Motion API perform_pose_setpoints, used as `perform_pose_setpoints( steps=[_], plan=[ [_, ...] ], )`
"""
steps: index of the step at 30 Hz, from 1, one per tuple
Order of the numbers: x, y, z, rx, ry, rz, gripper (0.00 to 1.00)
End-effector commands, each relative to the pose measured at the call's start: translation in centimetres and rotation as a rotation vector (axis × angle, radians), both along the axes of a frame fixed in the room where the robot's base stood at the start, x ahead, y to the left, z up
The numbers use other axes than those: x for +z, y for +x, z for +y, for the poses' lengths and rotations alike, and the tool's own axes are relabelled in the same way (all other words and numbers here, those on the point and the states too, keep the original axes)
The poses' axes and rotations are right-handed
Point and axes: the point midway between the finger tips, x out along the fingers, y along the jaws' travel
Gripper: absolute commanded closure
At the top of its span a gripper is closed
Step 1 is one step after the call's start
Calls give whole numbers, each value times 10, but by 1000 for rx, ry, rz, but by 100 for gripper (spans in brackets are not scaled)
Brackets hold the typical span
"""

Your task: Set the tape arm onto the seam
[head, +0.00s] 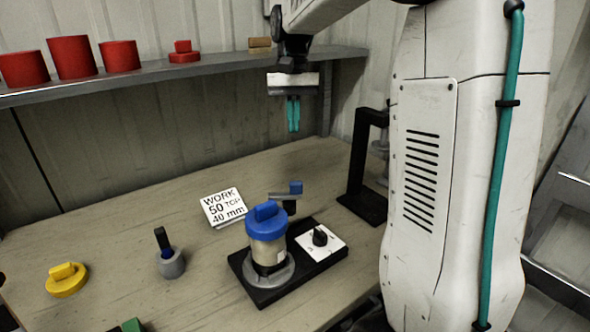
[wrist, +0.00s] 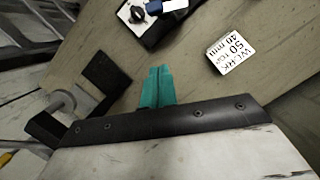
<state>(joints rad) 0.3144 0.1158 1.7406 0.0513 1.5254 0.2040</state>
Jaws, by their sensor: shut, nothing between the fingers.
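A clear-to-tan core liner (head: 267,252) with a blue cap (head: 266,222) stands upright on a grey round seat on a black base (head: 262,296). Just behind it is a grey bar with a blue block (head: 295,188) on its end, which looks like the tape arm; the liner partly hides its mount. A blue part also shows at the top edge of the wrist view (wrist: 166,6). The seam cannot be made out. My gripper (head: 293,128) is shut and empty, high above the back of the bench; its teal fingers also show in the wrist view (wrist: 160,72).
A white plate with a black knob (head: 320,237) is on the base's right. A black stand (head: 362,175) rises behind it. A card (head: 223,207), a yellow cap (head: 66,279) and a grey cup (head: 171,265) lie left. A shelf (head: 180,76) holds red caps.

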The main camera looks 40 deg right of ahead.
Motion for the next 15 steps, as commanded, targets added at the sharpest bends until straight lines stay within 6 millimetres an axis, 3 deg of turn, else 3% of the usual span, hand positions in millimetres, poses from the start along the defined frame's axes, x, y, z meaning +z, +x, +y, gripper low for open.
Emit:
perform_pose_setpoints(
  steps=[7, 15],
  plan=[
    [-17, -4, 2, 0, 0, 2, 100],
    [-72, -16, 9, 0, 1, 4, 100]
  ],
)
